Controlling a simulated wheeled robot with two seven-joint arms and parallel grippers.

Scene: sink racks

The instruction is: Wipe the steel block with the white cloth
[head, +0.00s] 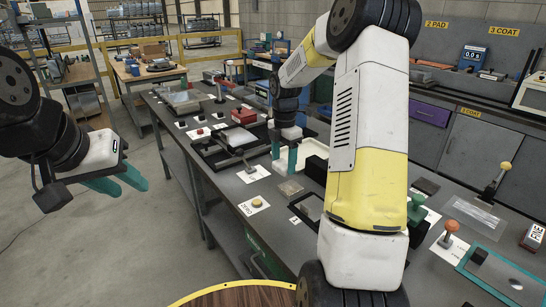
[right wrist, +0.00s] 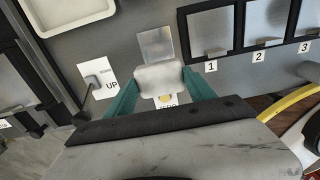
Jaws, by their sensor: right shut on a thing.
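The white cloth (right wrist: 158,78) is a bunched pad held between the teal fingers of my right gripper (right wrist: 160,90) in the right wrist view. The steel block (head: 290,188) looks like a small flat grey square on the bench top. In the right wrist view the block (right wrist: 156,42) shows just beyond the cloth, its near edge partly hidden by it. My left gripper (head: 122,184) is empty with its fingers apart, off the bench at left.
A ZERO card with a yellow button (head: 257,203) and an UP card with a knob (head: 251,173) lie near the block. Framed plates numbered 1, 2 and 3 (right wrist: 258,42) lie to its right. A white tray (right wrist: 40,28) is at upper left. Open floor lies left of the bench.

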